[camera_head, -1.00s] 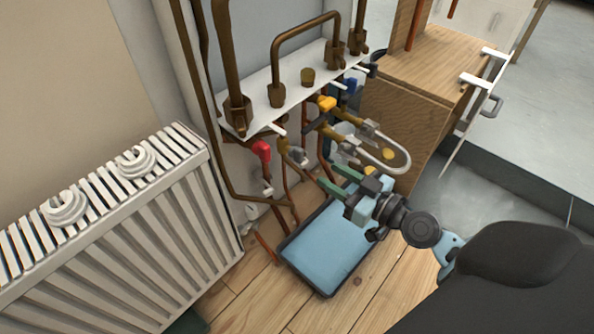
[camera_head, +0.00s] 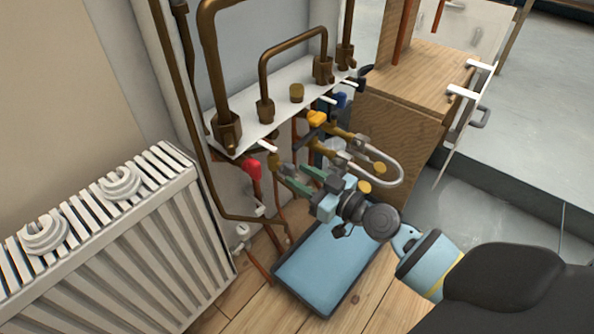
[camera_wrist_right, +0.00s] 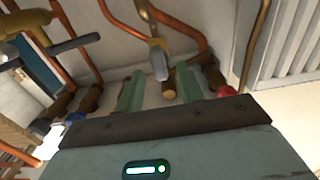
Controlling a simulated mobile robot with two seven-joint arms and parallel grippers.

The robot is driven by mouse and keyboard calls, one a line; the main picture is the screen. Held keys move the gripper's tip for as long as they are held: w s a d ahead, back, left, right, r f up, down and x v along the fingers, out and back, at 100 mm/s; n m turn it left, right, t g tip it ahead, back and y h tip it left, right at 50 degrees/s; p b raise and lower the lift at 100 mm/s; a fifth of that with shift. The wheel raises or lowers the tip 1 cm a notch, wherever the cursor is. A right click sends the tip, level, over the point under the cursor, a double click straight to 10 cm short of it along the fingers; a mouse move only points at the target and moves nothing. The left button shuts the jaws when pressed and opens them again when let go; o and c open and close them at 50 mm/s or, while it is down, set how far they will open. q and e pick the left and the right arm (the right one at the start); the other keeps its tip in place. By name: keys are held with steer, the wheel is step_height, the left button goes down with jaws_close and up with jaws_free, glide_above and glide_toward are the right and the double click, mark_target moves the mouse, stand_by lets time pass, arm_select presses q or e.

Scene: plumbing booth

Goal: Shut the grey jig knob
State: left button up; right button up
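The grey jig knob (camera_wrist_right: 159,62) sits on a brass valve on a copper pipe in the right wrist view. In the head view it is small and partly hidden by my fingers. My right gripper (camera_head: 297,178) has its two green fingers apart, just under the white shelf. In the wrist view my right gripper (camera_wrist_right: 160,88) is open, with the knob showing ahead of the gap between the fingers. I cannot tell whether a finger touches the knob. My left gripper is not in view.
A red knob (camera_head: 253,168) is to the left, a yellow knob (camera_head: 316,118) and a blue knob (camera_head: 342,98) to the right. A looped hose (camera_head: 393,163) is close to the gripper's right. A blue tray (camera_head: 325,265) lies below. A white radiator (camera_head: 130,245) stands left.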

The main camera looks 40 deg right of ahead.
steer(key=shift+x, duration=1.05)
steer(key=c, duration=0.8)
